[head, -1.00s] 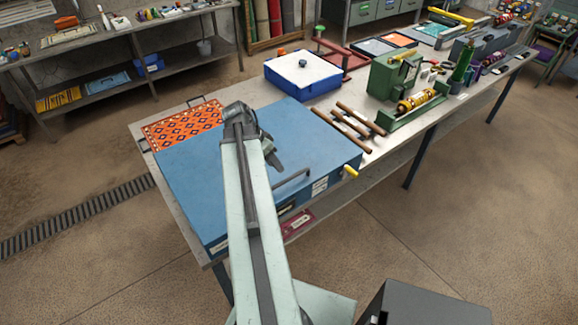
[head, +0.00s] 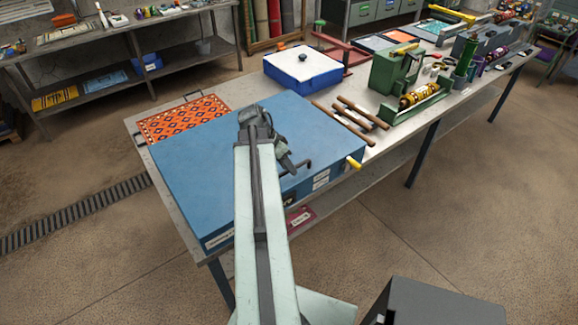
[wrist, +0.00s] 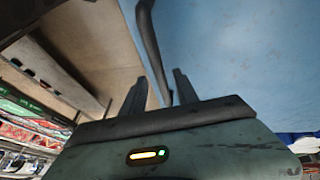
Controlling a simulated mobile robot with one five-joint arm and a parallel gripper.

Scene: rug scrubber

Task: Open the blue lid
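The large flat blue lid (head: 200,165) lies closed on its box on the workbench; its surface also fills the upper right of the wrist view (wrist: 240,50). A dark bar handle (head: 297,168) sits at its right front edge, partly hidden by my gripper. My gripper (head: 289,160) is low beside the handle. In the wrist view my gripper (wrist: 160,75) has its two dark fingers apart, and the handle bar (wrist: 150,40) runs down between them. I cannot tell whether the fingers touch the bar.
An orange patterned rug piece (head: 185,118) lies at the lid's far left. Brown rods (head: 345,122), a blue-and-white box (head: 303,70) and a green machine (head: 395,68) stand behind and right of the lid. A yellow knob (head: 354,163) sticks out at the box's right corner.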

